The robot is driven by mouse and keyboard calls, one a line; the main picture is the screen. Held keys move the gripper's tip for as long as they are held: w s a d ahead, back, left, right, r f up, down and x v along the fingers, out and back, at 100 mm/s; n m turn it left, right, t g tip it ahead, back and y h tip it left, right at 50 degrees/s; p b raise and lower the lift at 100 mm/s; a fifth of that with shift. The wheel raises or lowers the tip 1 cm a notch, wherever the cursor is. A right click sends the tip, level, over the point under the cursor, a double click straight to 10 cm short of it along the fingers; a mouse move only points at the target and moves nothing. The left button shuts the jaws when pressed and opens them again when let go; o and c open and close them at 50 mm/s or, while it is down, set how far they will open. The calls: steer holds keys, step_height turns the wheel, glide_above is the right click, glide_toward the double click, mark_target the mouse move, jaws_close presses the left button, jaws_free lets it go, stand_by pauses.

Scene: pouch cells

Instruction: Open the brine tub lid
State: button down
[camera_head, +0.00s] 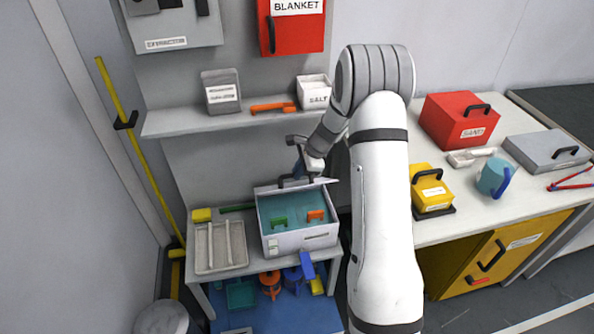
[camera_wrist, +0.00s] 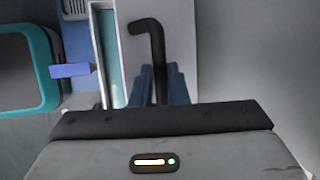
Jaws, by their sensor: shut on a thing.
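The brine tub (camera_head: 305,240) is a pale box on the small bench, with teal brine (camera_head: 285,208) showing inside.
A pale tray (camera_head: 221,247) stands left of the tub. A shelf (camera_head: 190,123) with a salt box (camera_head: 314,91) and an orange tool (camera_head: 272,107) hangs behind. A workbench (camera_head: 480,221) with a yellow box (camera_head: 432,190) stands right.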

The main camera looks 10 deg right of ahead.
steer(key=w+r, duration=0.1)
steer(key=w+p, duration=0.1)
steer(key=w, duration=0.1)
steer(key=w+r+p, duration=0.1)
steer(key=w, duration=0.1)
steer(key=shift+w+r, duration=0.15)
steer(key=shift+r, duration=0.2)
steer(key=c, duration=1.4)
jaws_free()
